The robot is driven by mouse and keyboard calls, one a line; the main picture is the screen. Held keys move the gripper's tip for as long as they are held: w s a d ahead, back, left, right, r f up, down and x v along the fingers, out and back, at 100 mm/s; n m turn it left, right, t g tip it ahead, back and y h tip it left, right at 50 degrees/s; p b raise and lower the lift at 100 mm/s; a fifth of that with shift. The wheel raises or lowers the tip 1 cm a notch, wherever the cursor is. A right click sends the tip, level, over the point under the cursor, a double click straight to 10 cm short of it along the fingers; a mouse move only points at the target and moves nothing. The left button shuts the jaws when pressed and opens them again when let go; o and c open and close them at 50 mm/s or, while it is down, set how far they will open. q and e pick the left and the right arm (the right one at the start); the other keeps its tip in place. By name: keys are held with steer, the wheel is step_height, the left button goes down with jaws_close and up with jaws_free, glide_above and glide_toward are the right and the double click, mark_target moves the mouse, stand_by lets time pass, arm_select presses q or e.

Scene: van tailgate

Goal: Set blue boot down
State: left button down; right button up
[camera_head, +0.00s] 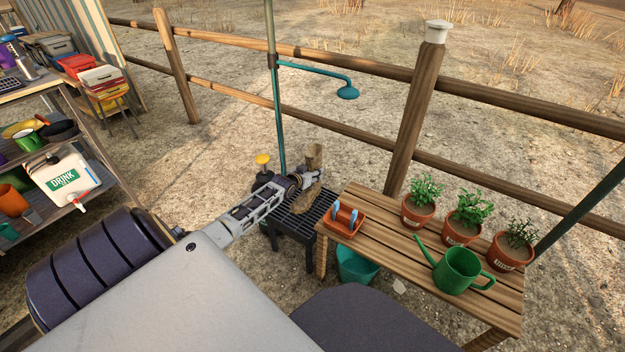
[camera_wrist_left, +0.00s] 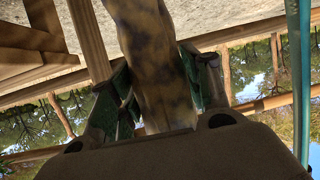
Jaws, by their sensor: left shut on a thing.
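My left gripper (camera_head: 308,181) reaches in from the left and is shut on a boot-like thing (camera_head: 315,158), tall and mottled tan-brown as if muddy; no blue shows on it. In the left wrist view the same muddy thing (camera_wrist_left: 150,50) stands between the two fingers of the left gripper (camera_wrist_left: 162,88). The held thing is over or beside a low black slatted stand (camera_head: 290,222). The arm hides part of the stand, and I cannot tell whether the thing touches it. My right gripper is not in view.
A wooden bench (camera_head: 400,262) at the right holds a terracotta tray (camera_head: 344,222), potted plants (camera_head: 468,213) and a green watering can (camera_head: 460,268). A teal bucket (camera_head: 356,264) is under it. A shower pole (camera_head: 273,100) and wooden fence (camera_head: 415,110) stand behind. Shelves are at left.

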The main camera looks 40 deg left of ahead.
arm_select(q)
steer(key=shift+f+b, duration=0.55)
steer(key=shift+f, duration=0.7)
steer(key=shift+f+b, duration=0.5)
steer(key=shift+f, duration=0.1)
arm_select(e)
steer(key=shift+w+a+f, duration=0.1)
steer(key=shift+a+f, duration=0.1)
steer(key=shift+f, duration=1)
arm_select(q)
steer(key=c, duration=0.7)
jaws_free()
steer(key=shift+f, duration=0.1)
